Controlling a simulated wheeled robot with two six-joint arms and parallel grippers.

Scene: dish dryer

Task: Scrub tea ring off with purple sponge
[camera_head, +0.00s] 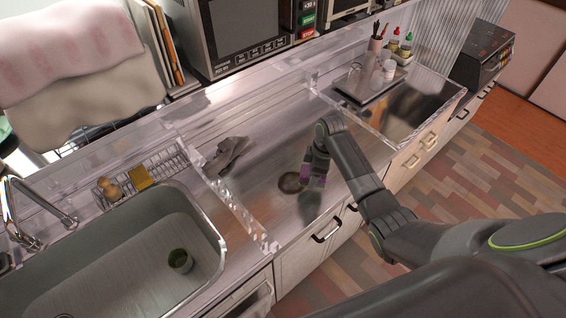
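The tea ring (291,184) is a dark brown round stain on the metal counter, left of the middle cabinet handles. My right gripper (312,178) points down at the counter just right of the stain. Purple parts of the sponge (318,182) show at its fingertips, so it appears shut on the purple sponge, though the fingers hide most of it. The sponge is low over or on the counter beside the stain; contact cannot be told. My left gripper is not in view.
A crumpled grey cloth (228,153) lies left of the stain. The microwave (245,40) stands behind.

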